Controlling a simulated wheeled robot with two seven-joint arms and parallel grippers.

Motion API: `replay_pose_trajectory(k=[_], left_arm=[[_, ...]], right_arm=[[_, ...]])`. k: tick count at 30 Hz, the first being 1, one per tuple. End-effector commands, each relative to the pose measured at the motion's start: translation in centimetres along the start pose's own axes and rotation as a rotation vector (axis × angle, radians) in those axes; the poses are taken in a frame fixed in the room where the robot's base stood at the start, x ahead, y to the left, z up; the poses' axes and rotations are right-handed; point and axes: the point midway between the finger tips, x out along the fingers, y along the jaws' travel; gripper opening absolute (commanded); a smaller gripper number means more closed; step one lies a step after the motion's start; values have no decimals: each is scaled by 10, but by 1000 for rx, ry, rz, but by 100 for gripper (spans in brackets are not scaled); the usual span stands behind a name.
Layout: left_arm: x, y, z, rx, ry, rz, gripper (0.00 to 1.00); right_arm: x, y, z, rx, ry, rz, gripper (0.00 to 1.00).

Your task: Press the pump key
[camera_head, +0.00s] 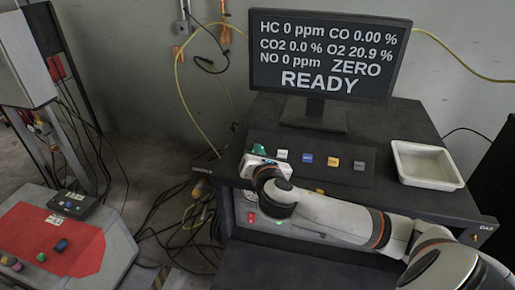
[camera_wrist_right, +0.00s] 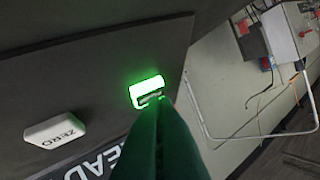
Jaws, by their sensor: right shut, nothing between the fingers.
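A row of coloured keys lies on the dark key panel (camera_head: 318,160) of the bench. The green key at its left end (camera_head: 259,149) is partly hidden by my right gripper in the head view. In the wrist view the green key (camera_wrist_right: 147,88) glows brightly; no label on it can be read. My right gripper (camera_wrist_right: 158,103) is shut and empty, its tips right at the green key's edge; whether they touch cannot be told. Beside it is a white key marked ZERO (camera_wrist_right: 55,131). My left gripper is not in view.
A monitor (camera_head: 330,52) behind the keys reads ZERO, READY and gas values. A white tray (camera_head: 428,184) stands on the bench's right. Cables hang at left.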

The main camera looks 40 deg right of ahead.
Motion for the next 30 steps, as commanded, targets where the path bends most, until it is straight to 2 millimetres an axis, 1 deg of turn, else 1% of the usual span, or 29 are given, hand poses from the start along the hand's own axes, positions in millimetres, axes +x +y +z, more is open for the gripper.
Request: replay_pose_trajectory(k=[1,3,12,16,30], left_arm=[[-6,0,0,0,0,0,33],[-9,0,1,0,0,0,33],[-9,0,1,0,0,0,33],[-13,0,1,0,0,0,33],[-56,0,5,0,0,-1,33]], right_arm=[[-2,-2,-3,0,-1,0,0],[-4,-3,-5,0,0,0,0],[-4,-4,-3,0,0,-1,0],[-7,-6,-6,0,0,-1,0],[-38,-29,-31,1,-2,-2,0]])
